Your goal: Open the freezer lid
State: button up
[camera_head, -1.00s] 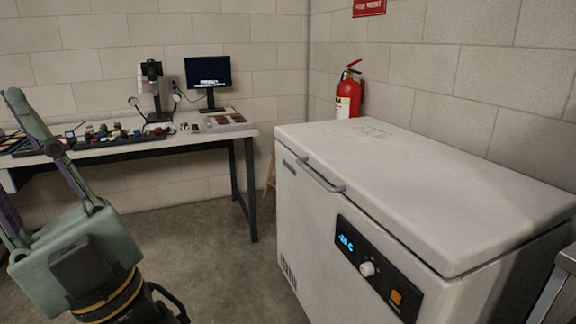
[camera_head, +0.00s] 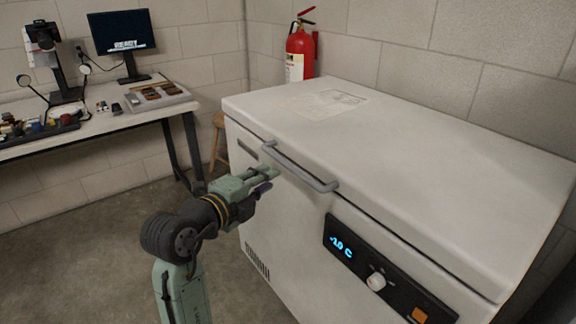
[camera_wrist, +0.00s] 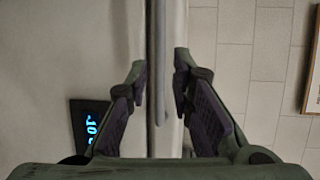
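The white chest freezer (camera_head: 290,235) stands at the right in the head view with its lid (camera_head: 420,160) down. A grey bar handle (camera_head: 300,167) runs along the lid's front edge. My gripper (camera_head: 272,178) is in front of the handle's left part, pointing at it. In the wrist view the two fingers of my gripper (camera_wrist: 160,85) are apart, with the handle bar (camera_wrist: 161,60) upright in the picture between them. Neither finger visibly touches the bar. How deep the bar lies between the fingers is hard to tell.
A control panel (camera_head: 385,275) with a lit temperature display is on the freezer front below the handle. A fire extinguisher (camera_head: 300,50) is on the wall behind. A workbench (camera_head: 110,122) with a monitor (camera_head: 124,33) stands at the left. The floor (camera_head: 90,260) between is clear.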

aim_at(287, 167)
jog(key=p+x, duration=0.2)
jog(key=x, duration=0.8)
jog(key=shift+w+d+f, duration=0.1)
jog(key=shift+d, duration=0.15)
jog(key=shift+c, duration=0.5)
grip_shut()
